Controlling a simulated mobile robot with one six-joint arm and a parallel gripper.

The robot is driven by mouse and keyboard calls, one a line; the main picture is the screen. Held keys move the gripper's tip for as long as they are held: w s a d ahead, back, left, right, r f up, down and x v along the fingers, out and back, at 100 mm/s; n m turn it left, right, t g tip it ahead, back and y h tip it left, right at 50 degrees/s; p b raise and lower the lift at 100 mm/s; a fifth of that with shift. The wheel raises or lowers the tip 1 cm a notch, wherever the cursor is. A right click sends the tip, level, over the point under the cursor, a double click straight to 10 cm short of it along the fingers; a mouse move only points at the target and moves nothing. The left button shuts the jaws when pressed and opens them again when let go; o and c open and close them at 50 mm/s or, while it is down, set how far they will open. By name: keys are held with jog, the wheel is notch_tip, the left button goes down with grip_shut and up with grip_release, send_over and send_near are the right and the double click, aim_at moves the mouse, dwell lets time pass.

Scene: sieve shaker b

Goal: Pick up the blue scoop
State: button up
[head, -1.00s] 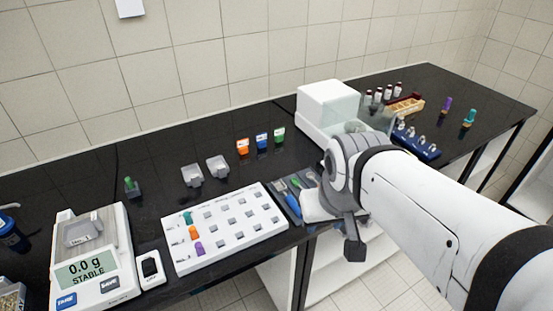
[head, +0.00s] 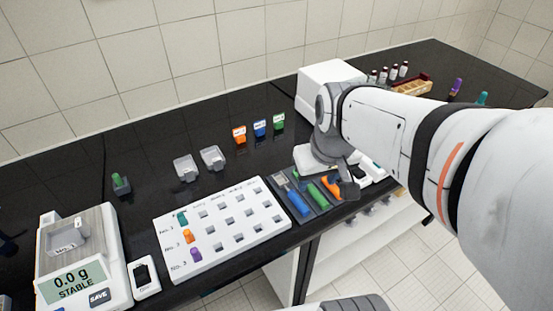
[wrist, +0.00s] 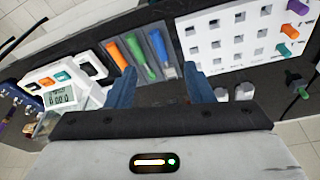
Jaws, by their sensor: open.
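The blue scoop (head: 297,203) lies in a dark tray (head: 318,207) at the front of the bench, left of a green scoop (head: 318,195) and an orange scoop (head: 332,187). In the wrist view the blue scoop (wrist: 164,68) shows just beyond my gripper (wrist: 163,86), between its two blue fingers. The gripper is open and empty. It appears above the tray and apart from the scoop. In the head view my wrist hides part of the tray's back right side.
A white rack (head: 222,229) with pegs in three colours stands left of the tray. A balance (head: 84,262) stands at the far left. Orange, blue and green labelled containers (head: 260,128) stand behind. A white box-shaped device (head: 328,88) is at the back.

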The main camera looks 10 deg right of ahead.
jog(key=w+f+n+g+b, duration=0.1)
jog(key=w+f+g, duration=0.1)
jog(key=w+f, duration=0.55)
jog(key=n, duration=0.2)
send_near(295, 196)
jog(key=shift+w+d+f+g+b, duration=0.2)
jog(key=shift+d+f+g+b, duration=0.05)
jog(key=shift+d+g+b, duration=0.15)
jog(key=shift+w+a+f, duration=0.1)
jog(key=shift+f, duration=0.25)
jog(key=f, duration=0.2)
jog(key=f+p, duration=0.1)
jog(key=f, duration=0.4)
jog(key=shift+w+a+f, duration=0.1)
jog(key=shift+a+f, duration=0.15)
jog(key=shift+a, duration=0.05)
jog(key=c, duration=1)
jog(key=shift+r, duration=0.15)
